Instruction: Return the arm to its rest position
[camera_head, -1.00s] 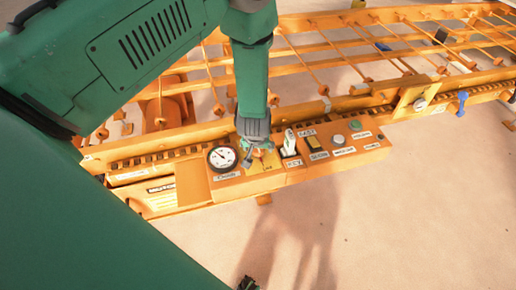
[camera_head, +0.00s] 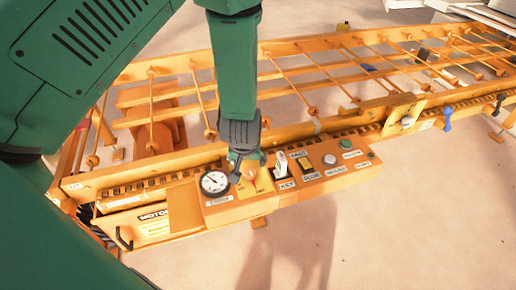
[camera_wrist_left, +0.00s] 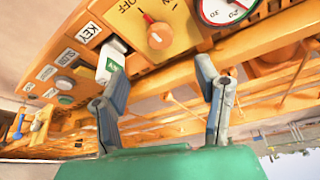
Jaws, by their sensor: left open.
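My green left arm comes in from the left and hangs down over the orange control panel (camera_head: 330,183). My left gripper (camera_head: 243,172) is at the panel, between the pressure gauge and the key switch, close to the orange rotary knob (camera_head: 253,173). In the left wrist view my left gripper (camera_wrist_left: 166,95) shows its two fingers spread apart with nothing between them. There the knob (camera_wrist_left: 159,36) with its ON and OFF marks lies beyond the fingertips, apart from them. My right gripper is not in view.
The panel carries a round gauge (camera_head: 214,182), a white key switch (camera_head: 281,165), a yellow switch (camera_head: 305,164), a white button (camera_head: 357,159) and a green button (camera_head: 373,144). Behind it runs an orange frame with rods (camera_head: 290,80). The pale floor (camera_head: 420,230) in front is clear.

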